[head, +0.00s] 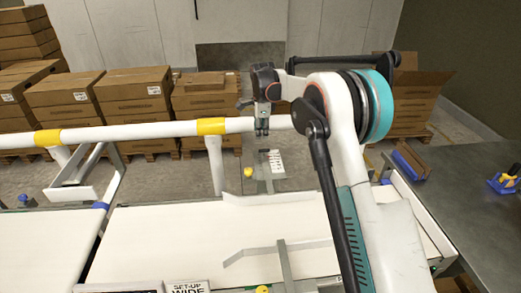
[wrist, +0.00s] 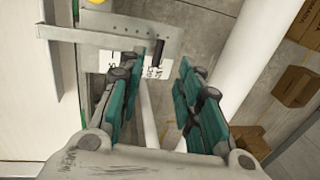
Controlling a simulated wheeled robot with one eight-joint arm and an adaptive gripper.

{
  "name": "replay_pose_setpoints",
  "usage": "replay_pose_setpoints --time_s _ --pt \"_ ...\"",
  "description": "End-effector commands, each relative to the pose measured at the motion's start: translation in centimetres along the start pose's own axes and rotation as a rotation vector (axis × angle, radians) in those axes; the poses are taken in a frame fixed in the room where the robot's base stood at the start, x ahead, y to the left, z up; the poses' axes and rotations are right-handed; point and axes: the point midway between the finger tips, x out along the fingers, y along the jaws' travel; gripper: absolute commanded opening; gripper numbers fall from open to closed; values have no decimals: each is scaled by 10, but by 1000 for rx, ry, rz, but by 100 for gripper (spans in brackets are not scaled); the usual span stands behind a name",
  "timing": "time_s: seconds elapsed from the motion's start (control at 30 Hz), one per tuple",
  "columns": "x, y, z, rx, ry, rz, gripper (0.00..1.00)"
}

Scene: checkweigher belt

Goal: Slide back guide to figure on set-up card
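The back guide (head: 270,197) is a thin grey rail across the far part of the white belt. Its bracket plate (wrist: 105,38) carries a dark upright peg (wrist: 158,52) at its outer end, and a yellow knob (head: 248,172) is beside it. A white scale strip (head: 276,161) lies by the bracket; its marks are too small to read. My gripper (head: 262,133) is above and beyond the scale, pointing down. In the wrist view my gripper (wrist: 158,75) is open and empty, the peg showing between its fingertips. The set-up card (head: 189,287) reads "SET-UP WIDE"; its lower part is cut off.
A front guide (head: 282,248) with another yellow knob (head: 262,288) is nearer me. A white rail with yellow bands (head: 211,126) runs behind the belt, close to my gripper. Cardboard boxes (head: 136,93) stand behind it. A dark table (head: 470,190) is at right.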

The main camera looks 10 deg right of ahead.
Motion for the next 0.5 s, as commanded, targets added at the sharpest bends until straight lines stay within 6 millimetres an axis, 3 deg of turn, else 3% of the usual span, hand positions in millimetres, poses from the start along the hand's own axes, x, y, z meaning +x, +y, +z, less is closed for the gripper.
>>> replay_pose_setpoints --time_s 0.3,0.5 --pt "65 0 0 -1 0 0 32" --pt "96 0 0 -1 0 0 32"
